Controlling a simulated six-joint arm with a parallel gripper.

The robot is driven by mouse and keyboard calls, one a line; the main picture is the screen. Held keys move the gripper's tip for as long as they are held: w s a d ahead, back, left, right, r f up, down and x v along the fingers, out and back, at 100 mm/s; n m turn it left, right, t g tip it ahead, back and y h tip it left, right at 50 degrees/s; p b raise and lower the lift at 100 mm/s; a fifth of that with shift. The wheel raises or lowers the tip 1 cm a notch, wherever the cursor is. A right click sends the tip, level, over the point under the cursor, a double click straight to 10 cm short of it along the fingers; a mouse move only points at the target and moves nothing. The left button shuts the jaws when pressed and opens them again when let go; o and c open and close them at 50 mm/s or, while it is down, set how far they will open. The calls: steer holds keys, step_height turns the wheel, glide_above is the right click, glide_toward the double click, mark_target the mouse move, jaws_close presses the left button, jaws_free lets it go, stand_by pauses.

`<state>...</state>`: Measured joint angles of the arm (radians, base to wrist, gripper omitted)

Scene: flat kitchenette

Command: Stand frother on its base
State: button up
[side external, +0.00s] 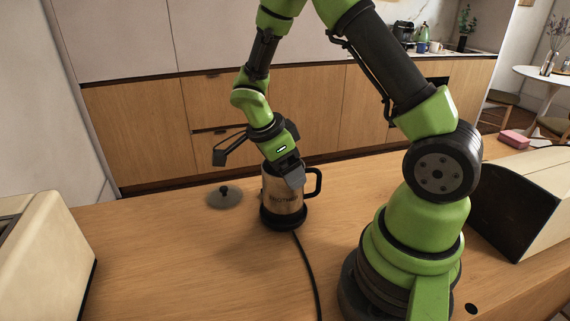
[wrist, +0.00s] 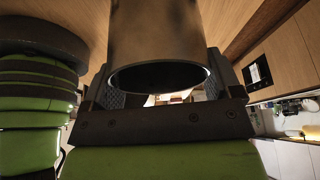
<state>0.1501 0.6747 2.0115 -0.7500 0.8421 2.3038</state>
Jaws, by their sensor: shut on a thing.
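The frother (side external: 284,193) is a brushed metal jug with a black handle (side external: 316,182) on its right side. It is about upright directly over its black round base (side external: 283,220), with no clear gap between them; whether it is fully seated I cannot tell. My gripper (side external: 287,176) comes down from above and is shut on the upper part of the frother. In the wrist view the frother's metal wall and open dark mouth (wrist: 158,76) lie between my two fingers (wrist: 165,92). The base is out of sight there.
A grey lid with a black knob (side external: 224,196) lies on the wooden counter (side external: 180,250) left of the frother. A black cord (side external: 308,265) runs from the base to the front edge. A cream toaster (side external: 45,255) stands at left. Counter between is clear.

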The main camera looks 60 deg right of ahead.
steer(key=shift+f, duration=0.4)
steer(key=o, duration=1.3)
steer(key=shift+v, duration=5.5)
steer(key=s+a+r+n+t+y, duration=0.2)
steer(key=s+a+r+n+t, duration=0.2)
steer(key=n, duration=0.6)
steer(key=s+a+r+n+t+y, duration=0.3)
steer(key=s+a+r+n+t, duration=0.1)
steer(key=s+n, duration=0.5)
step_height(320, 180, up, 3)
steer(key=n+t, duration=0.1)
steer(key=n, duration=0.1)
steer(key=shift+a+f+n+t+y, duration=0.2)
steer(key=shift+a+n+t+y, duration=0.1)
steer(key=shift+a+t, duration=0.1)
